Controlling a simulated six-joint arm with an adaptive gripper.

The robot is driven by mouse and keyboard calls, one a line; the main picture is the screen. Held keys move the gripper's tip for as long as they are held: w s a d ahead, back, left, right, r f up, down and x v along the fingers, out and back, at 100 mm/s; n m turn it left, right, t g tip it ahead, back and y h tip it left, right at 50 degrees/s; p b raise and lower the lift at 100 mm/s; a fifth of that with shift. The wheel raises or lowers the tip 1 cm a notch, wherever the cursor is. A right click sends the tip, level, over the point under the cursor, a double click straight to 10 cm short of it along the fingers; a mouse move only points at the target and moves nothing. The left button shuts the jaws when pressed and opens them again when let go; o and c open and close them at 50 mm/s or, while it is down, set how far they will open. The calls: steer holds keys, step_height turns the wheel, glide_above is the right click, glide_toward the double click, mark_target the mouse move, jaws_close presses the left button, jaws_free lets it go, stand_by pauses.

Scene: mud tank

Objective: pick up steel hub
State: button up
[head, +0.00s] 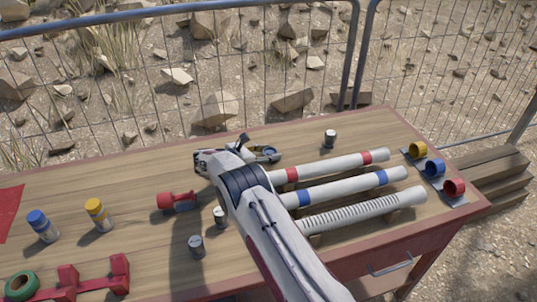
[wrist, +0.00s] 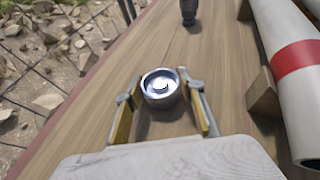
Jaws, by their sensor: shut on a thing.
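The steel hub (wrist: 161,87) is a round, shiny metal piece with a bright hollow face and a small centre, seen in the wrist view. My gripper (wrist: 164,96) has one yellow-lined finger on each side of it and is shut on it. In the head view my gripper (head: 258,148) is over the back part of the table, and my arm hides much of the area around it. Whether the hub touches the table is hard to tell.
A small dark-topped cylinder (head: 330,139) stands behind the white pipes (head: 340,187). A red piece (head: 178,201) and small grey cylinders (head: 196,247) are left of my arm. Coloured rings (head: 434,168) are at the right. A wire fence (head: 190,75) runs behind the table.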

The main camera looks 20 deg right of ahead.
mark_target(268, 153)
steer(key=shift+r, duration=4.9)
